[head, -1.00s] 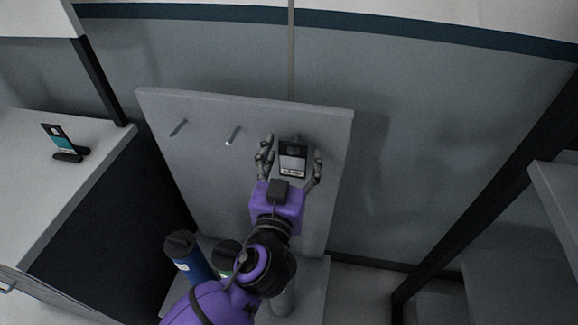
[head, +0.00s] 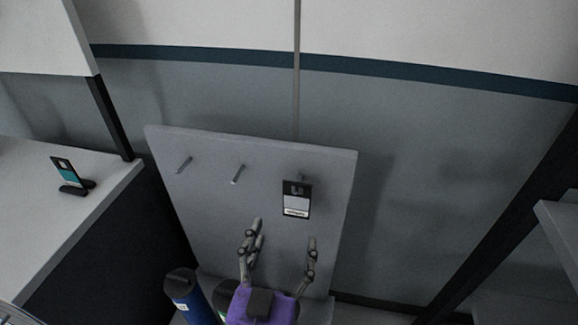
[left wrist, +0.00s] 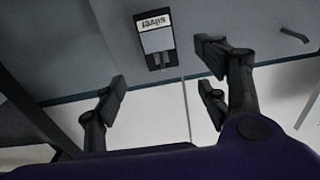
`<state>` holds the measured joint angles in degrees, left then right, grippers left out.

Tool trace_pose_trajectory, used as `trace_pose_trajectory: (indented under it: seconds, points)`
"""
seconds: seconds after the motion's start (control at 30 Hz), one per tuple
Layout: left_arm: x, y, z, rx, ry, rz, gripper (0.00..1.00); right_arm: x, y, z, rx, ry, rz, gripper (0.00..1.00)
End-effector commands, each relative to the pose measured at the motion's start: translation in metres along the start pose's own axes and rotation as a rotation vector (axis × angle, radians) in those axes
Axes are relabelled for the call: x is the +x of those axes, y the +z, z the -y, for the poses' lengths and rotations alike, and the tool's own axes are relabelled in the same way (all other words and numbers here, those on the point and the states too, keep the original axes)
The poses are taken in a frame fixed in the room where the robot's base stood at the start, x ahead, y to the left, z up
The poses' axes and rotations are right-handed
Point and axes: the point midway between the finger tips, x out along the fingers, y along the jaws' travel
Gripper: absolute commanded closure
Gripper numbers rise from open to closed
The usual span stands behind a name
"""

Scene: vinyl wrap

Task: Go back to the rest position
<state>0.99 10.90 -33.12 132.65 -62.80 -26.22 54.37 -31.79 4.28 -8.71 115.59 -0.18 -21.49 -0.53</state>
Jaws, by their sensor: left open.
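My left gripper (head: 283,240) is open and empty in front of the grey peg board (head: 210,215), below a small black and white package (head: 296,198). The package hangs on the rightmost peg of the board, apart from the fingers. In the left wrist view the package (left wrist: 156,38) shows its label reading "silver", upside down, beyond the spread fingers (left wrist: 165,85). My right gripper is in neither view.
Two bare pegs (head: 184,165) (head: 238,174) stick out of the board to the left. A blue roll (head: 188,297) stands at its foot. A counter (head: 65,225) at the left carries a black stand with a card (head: 68,175). A shelf edge (head: 560,225) is at the right.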

Motion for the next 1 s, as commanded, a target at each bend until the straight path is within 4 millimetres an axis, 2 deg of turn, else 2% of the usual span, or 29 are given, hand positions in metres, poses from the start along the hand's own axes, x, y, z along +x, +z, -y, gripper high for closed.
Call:
trace_pose_trajectory:
  seconds: [0.17,0.27,0.37,0.5,0.6,0.7,0.83,0.9,1.0]
  points:
    - [-0.002,0.007,0.003,0.004,-0.005,0.024,0.33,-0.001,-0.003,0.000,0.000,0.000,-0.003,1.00]
    - [-0.010,0.033,0.015,0.015,-0.021,0.107,0.33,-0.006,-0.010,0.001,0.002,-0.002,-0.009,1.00]
    - [-0.031,0.077,0.035,0.028,-0.045,0.248,0.33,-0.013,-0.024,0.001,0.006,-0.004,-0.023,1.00]
    - [-0.084,0.144,0.068,0.028,-0.078,0.467,0.33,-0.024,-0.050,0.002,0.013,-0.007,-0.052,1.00]
    - [-0.132,0.183,0.090,0.013,-0.100,0.603,0.33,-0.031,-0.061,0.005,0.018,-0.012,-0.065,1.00]
    - [-0.180,0.212,0.107,-0.012,-0.121,0.711,0.33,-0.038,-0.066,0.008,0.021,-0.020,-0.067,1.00]
    - [-0.230,0.236,0.121,-0.043,-0.143,0.803,0.33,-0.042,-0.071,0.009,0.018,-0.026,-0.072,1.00]
    - [-0.247,0.243,0.125,-0.054,-0.150,0.831,0.33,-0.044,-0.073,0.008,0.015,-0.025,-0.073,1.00]
    - [-0.261,0.249,0.129,-0.063,-0.156,0.853,0.33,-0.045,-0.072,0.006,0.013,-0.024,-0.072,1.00]
